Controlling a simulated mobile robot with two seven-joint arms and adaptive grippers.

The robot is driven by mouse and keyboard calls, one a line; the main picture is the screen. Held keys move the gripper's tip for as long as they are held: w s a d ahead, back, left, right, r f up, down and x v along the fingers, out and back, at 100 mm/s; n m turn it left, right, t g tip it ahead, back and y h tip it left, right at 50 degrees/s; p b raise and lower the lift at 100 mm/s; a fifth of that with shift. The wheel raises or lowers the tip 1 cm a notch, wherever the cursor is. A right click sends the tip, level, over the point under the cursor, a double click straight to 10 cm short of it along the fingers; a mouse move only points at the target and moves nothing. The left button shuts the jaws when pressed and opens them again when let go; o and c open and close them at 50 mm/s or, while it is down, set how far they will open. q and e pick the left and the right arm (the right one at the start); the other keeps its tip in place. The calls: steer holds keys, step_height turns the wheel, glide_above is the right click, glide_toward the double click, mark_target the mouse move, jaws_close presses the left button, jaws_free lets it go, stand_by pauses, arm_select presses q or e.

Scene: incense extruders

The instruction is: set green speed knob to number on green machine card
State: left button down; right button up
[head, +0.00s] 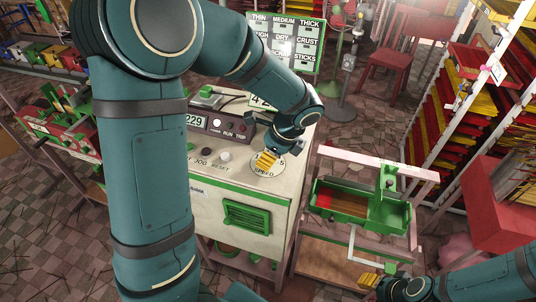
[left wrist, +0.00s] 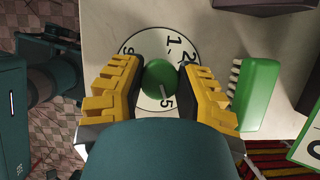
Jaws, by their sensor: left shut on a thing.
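The green speed knob (left wrist: 160,78) sits on a white dial (left wrist: 128,50) with numbers 1, 2 and 5 legible. Its pale pointer line points at the 5 in the left wrist view. My left gripper (left wrist: 158,88) has its yellow fingers on either side of the knob and is shut on it. In the head view my left gripper (head: 266,161) hides the knob above the SPEED label on the green machine (head: 232,187). A card (head: 258,101) on the machine top shows a 4, the rest hidden by my arm. My right gripper (head: 380,274) is low at right, apparently open and empty.
A dark panel (head: 216,128) reads RUN and TRIP beside a 229 display. JOG and RESET buttons (head: 224,156) lie left of the dial. A green brush (left wrist: 258,95) lies right of the dial in the left wrist view. A cart with a green tray (head: 335,206) stands right.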

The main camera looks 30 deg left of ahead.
arm_select(q)
steer(key=n+g, duration=0.1)
steer(key=n, duration=0.1)
steer(key=n+p, duration=0.1)
steer(key=n, duration=0.1)
steer(key=shift+g+h+p, duration=0.3)
steer(key=shift+g+h, duration=0.1)
steer(key=n+p, duration=0.1)
steer(key=n, duration=0.2)
steer(key=n+g+h, duration=0.1)
steer(key=n, duration=0.2)
steer(key=shift+h+p, duration=0.3)
steer(key=shift+p, duration=0.05)
steer(key=n+h, duration=0.1)
steer(key=n, duration=0.1)
steer(key=n+g+h+p, duration=0.1)
steer(key=n, duration=0.2)
steer(key=shift+f, duration=0.1)
steer(key=n+h+p, duration=0.1)
steer(key=n+h, duration=0.1)
steer(key=n, duration=0.3)
steer(key=shift+n, duration=0.3)
steer(key=c, duration=0.6)
jaws_free()
steer(key=shift+t, duration=0.3)
